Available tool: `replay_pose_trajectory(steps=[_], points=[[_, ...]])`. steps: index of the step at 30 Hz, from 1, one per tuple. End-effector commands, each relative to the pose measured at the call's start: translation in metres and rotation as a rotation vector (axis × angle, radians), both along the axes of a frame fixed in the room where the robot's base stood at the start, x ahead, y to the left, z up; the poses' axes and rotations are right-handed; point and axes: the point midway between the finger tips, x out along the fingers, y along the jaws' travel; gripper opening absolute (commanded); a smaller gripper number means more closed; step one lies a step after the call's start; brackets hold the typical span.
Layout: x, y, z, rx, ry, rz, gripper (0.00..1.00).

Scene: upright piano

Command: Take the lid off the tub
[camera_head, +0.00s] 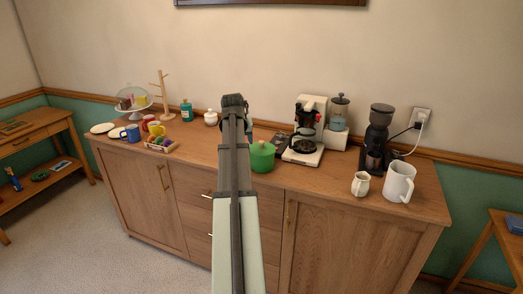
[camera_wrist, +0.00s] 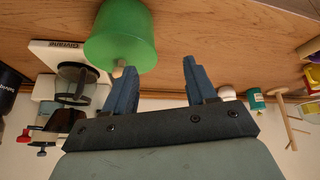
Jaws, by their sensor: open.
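The green tub (camera_head: 262,160) stands on the sideboard, just right of my arm in the head view. Its green lid (camera_head: 262,148) appears to be on it. In the wrist view, which looks turned over, the green tub (camera_wrist: 122,35) is at the upper left, with a small pale knob (camera_wrist: 118,70) showing near the left finger. My gripper (camera_wrist: 158,66) is open, with nothing between its blue fingers. The left finger overlaps the tub's edge in that view; I cannot tell whether they touch. In the head view my gripper (camera_head: 235,100) is mostly hidden by my own arm.
A white coffee maker (camera_head: 305,150) stands right of the tub. Farther right are a black grinder (camera_head: 377,140), a small jug (camera_head: 361,184) and a white pitcher (camera_head: 399,182).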

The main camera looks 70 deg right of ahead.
Motion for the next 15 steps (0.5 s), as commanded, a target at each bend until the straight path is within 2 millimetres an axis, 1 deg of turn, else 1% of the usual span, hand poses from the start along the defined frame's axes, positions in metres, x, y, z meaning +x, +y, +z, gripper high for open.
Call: replay_pose_trajectory(steps=[1, 3, 8, 9, 10, 12, 15], points=[[-0.003, -0.009, 0.020, -0.012, -0.007, -0.022, 0.56], [-0.007, -0.015, 0.042, -0.023, -0.014, -0.053, 0.56], [-0.009, -0.026, 0.089, -0.033, -0.027, -0.129, 0.56], [-0.010, -0.030, 0.101, -0.030, -0.030, -0.163, 0.56], [-0.010, -0.036, 0.109, -0.019, -0.030, -0.203, 0.56], [-0.013, -0.041, 0.108, 0.019, -0.022, -0.298, 0.56], [-0.022, -0.036, 0.105, 0.058, -0.020, -0.427, 0.56]])
